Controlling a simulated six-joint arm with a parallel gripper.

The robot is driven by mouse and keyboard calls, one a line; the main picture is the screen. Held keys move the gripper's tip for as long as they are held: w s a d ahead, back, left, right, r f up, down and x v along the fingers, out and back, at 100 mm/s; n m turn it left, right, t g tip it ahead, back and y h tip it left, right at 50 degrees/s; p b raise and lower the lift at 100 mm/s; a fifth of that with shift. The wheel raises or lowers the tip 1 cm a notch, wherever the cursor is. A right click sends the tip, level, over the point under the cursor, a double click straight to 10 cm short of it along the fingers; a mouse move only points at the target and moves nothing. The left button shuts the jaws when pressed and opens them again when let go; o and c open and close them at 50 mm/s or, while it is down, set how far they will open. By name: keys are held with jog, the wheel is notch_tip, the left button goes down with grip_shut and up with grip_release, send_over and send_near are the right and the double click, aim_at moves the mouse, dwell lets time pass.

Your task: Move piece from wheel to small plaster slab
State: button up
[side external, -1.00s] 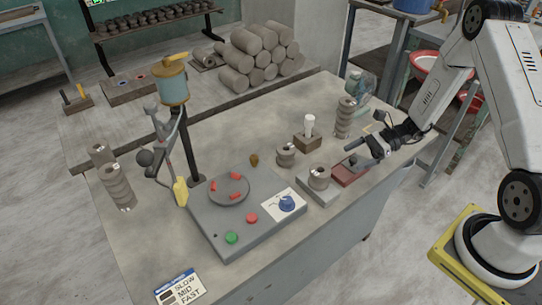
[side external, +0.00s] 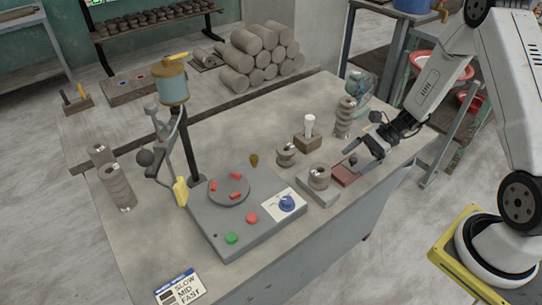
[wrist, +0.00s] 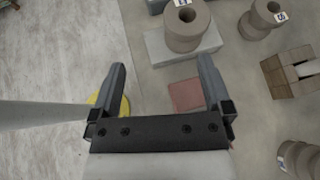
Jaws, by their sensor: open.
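The wheel (side external: 223,196) is a round grey disc on a grey control box. A pale grey slab (side external: 323,198) on the table bears a clay ring stack (side external: 319,179); both also show at the top of the wrist view, the slab (wrist: 157,46) and the ring (wrist: 186,35). A flat reddish slab (side external: 342,179) lies next to it, bare where visible (wrist: 184,95). My gripper (side external: 361,163) is open and empty, above the reddish slab's right side, away from the wheel.
A small clay block with a white peg (side external: 307,143), a ring stack (side external: 286,156) and a taller stack (side external: 345,118) stand behind the slabs. A post with a tank (side external: 174,88) rises behind the wheel. The control box has green, red and blue controls. The table's front is mostly clear.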

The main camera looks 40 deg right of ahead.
jog(key=s+a+r+n+h, duration=0.3)
jog(key=a+r+n+h, duration=0.1)
jog(key=n, duration=0.6)
jog(key=s+a+r+n+h, duration=0.3)
jog(key=r+n+h, duration=0.4)
jog(key=n, duration=0.3)
jog(key=shift+s+a+h, duration=0.3)
jog(key=shift+s+a, duration=0.05)
jog(key=shift+s, duration=0.05)
